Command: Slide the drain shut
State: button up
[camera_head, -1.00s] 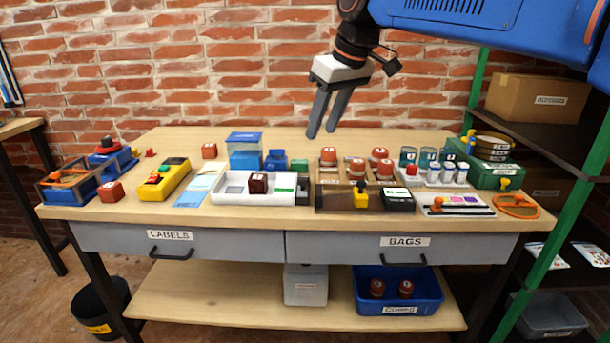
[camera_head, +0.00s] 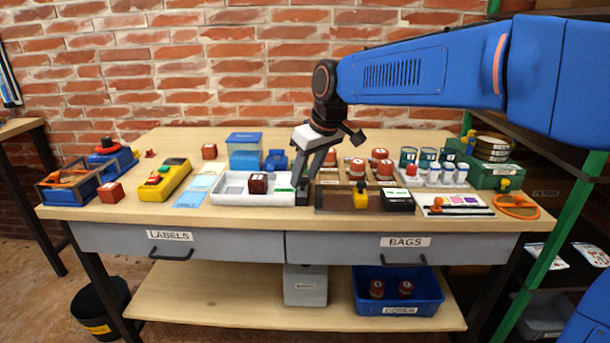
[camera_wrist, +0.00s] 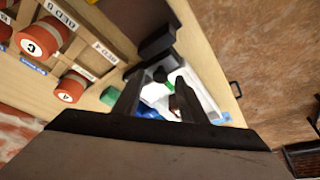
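A white tray (camera_head: 228,197) stands near the middle of the bench, with a dark red block (camera_head: 258,184) inside and a green strip toward its right end. A dark block-like part, possibly the drain slide (camera_wrist: 158,44), shows beyond my fingertips in the wrist view, at the tray's end. My gripper (camera_head: 302,190) is lowered at the tray's right end and hides most of that part in the head view. In the wrist view my gripper (camera_wrist: 157,92) has its fingers spread, with the tray (camera_wrist: 205,90) showing between and beyond them. I cannot tell whether a finger touches the dark part.
A brown open box (camera_head: 335,199) with a yellow block (camera_head: 361,197) stands close to the right of my gripper. Red-brown jars (camera_head: 357,168) stand behind it, and also show in the wrist view (camera_wrist: 70,88). A yellow control box (camera_head: 165,179) is to the left.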

jog(key=shift+w+f, duration=0.1)
jog(key=shift+f, duration=0.15)
grip_shut()
jog(key=shift+w+r, duration=0.1)
jog(key=shift+w, duration=2.1)
grip_release()
jog(key=v, duration=1.7)
